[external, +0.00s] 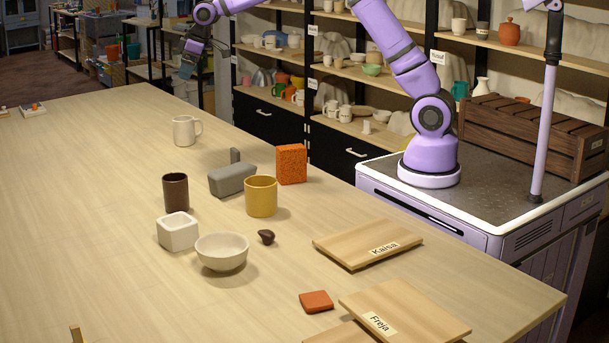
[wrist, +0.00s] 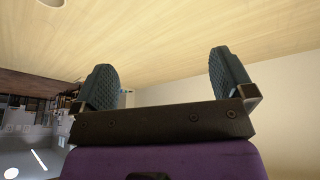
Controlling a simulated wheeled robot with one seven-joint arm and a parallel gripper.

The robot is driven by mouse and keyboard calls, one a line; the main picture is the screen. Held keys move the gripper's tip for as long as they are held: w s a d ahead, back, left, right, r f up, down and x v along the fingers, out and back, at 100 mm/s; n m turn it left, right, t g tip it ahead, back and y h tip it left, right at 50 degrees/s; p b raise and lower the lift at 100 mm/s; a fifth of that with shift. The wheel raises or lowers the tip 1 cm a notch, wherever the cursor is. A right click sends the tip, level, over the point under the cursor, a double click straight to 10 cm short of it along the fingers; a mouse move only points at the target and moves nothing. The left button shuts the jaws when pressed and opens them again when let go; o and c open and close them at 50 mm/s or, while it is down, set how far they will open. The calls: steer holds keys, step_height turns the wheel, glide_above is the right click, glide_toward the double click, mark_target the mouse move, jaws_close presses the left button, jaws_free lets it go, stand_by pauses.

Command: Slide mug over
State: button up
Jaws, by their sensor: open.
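Three mugs stand upright on the wooden table in the external view: a cream mug (external: 184,131) farthest back, a dark brown cup (external: 175,193) at left of centre, and a mustard yellow mug (external: 261,196) to its right. Which one the task means cannot be told. My gripper (external: 188,66) is raised at the top, beyond the table's back edge and well apart from all mugs. In the wrist view my gripper (wrist: 162,82) has its two dark ribbed fingers spread wide with nothing between them.
Near the mugs are a grey block with a handle (external: 232,180), an orange sponge-like block (external: 291,164), a white square pot (external: 178,231), a cream bowl (external: 222,251) and a dark lump (external: 267,237). Boards labelled Kaisa (external: 345,252) and Freja (external: 425,325) lie front right.

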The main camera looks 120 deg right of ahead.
steer(key=s+d+f+m, duration=0.1)
steer(key=s+d+f, duration=0.1)
steer(key=d+f, duration=0.35)
steer(key=s+d+f+m, duration=0.1)
steer(key=s+d+f, duration=0.2)
steer(key=d, duration=0.5)
glide_toward(184, 118)
steer(key=shift+w+a+f+m, duration=0.15)
steer(key=shift+w+f+m, duration=0.25)
steer(key=shift+f, duration=0.25)
steer(key=shift+f, duration=0.1)
steer(key=x, duration=1)
steer(key=shift+d+f, duration=0.2)
steer(key=c, duration=0.9)
steer(key=shift+a, duration=10.05)
